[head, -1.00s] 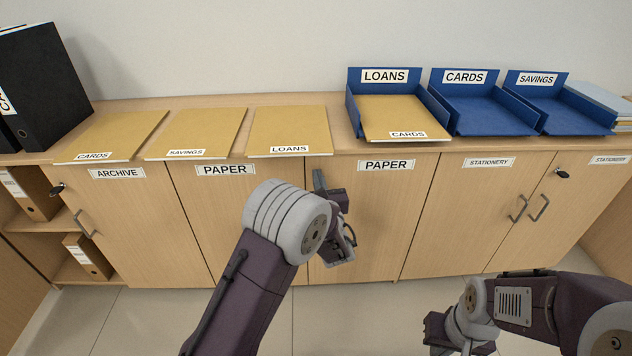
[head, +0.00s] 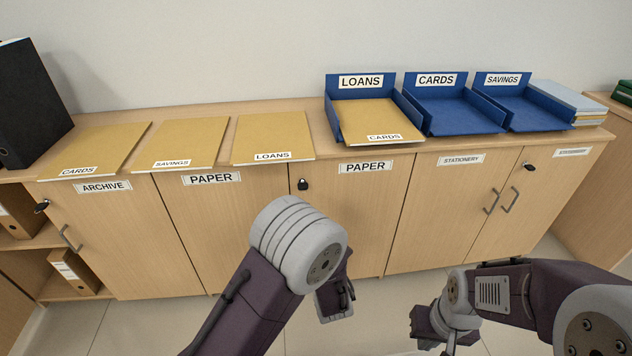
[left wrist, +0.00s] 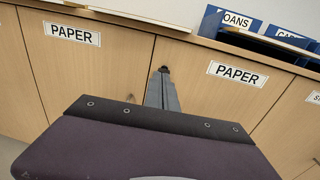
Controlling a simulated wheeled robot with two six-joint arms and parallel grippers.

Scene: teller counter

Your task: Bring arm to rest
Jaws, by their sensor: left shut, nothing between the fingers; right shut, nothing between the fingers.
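My left arm reaches up in the middle of the head view, with its gripper (head: 336,300) pointing down in front of the cabinet doors, partly hidden by the arm's grey joint. In the left wrist view the left fingers (left wrist: 163,90) are together and empty, before a cabinet door. My right gripper (head: 428,328) is low at the right of the head view, shut and empty, away from the cabinet. Neither gripper touches anything that I can see.
A wooden cabinet top (head: 225,110) carries several tan folders and blue trays labelled LOANS (head: 362,82), CARDS (head: 435,80) and SAVINGS (head: 503,79). A CARDS folder (head: 380,118) lies in the LOANS tray. A black binder (head: 35,100) stands at left. Tiled floor (head: 390,310) lies in front.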

